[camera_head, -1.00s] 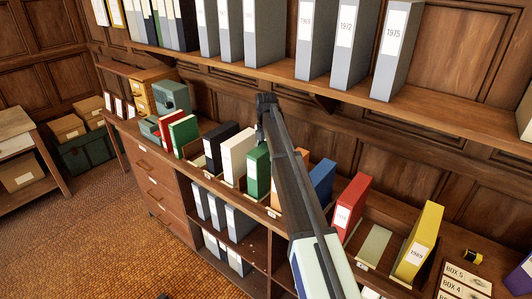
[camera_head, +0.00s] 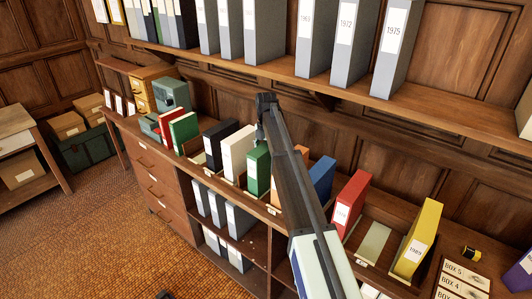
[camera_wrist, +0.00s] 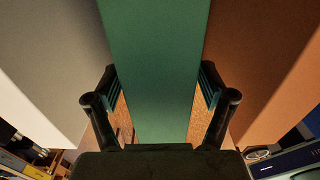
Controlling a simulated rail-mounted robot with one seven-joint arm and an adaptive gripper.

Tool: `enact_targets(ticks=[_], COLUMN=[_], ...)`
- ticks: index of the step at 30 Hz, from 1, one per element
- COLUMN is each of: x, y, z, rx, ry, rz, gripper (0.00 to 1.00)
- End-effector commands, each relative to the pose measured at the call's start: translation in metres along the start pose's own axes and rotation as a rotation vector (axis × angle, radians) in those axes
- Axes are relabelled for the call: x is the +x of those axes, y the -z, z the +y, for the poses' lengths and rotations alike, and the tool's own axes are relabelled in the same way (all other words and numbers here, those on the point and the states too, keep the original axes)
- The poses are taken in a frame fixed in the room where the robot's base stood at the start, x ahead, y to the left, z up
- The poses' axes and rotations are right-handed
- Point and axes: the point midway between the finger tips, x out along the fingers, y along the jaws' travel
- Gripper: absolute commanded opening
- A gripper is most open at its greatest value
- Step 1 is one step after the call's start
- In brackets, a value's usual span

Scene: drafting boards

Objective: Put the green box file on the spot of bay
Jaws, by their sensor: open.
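The green box file (camera_head: 258,171) stands upright in the row on the counter, between a white file (camera_head: 237,154) and an orange file (camera_head: 301,156) partly hidden by my arm. My gripper (camera_head: 262,132) is above it. In the wrist view, my gripper (camera_wrist: 160,88) is open, with one finger on each side of the green box file (camera_wrist: 153,60); narrow gaps show beside it. An empty bay with a pale floor (camera_head: 373,243) lies between a red file (camera_head: 349,205) and a yellow file (camera_head: 418,240).
A blue file (camera_head: 322,180) stands right of my arm. A black file (camera_head: 219,144) and a second green file (camera_head: 183,131) stand at the left. The upper shelf (camera_head: 345,93) with grey binders overhangs behind. Labelled boxes (camera_head: 464,277) sit at the lower right.

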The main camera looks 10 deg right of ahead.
Motion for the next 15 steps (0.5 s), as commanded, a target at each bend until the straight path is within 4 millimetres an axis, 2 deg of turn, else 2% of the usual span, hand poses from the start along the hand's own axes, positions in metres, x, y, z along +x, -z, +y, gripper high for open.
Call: enact_targets(ticks=[5,15], x=[-0.018,-0.081], y=[-0.001,-0.002], z=[0.001,0.002], rx=[0.0,-0.001], ry=[-0.002,-0.002], rz=[-0.001,-0.002], gripper=[0.82,0.82])
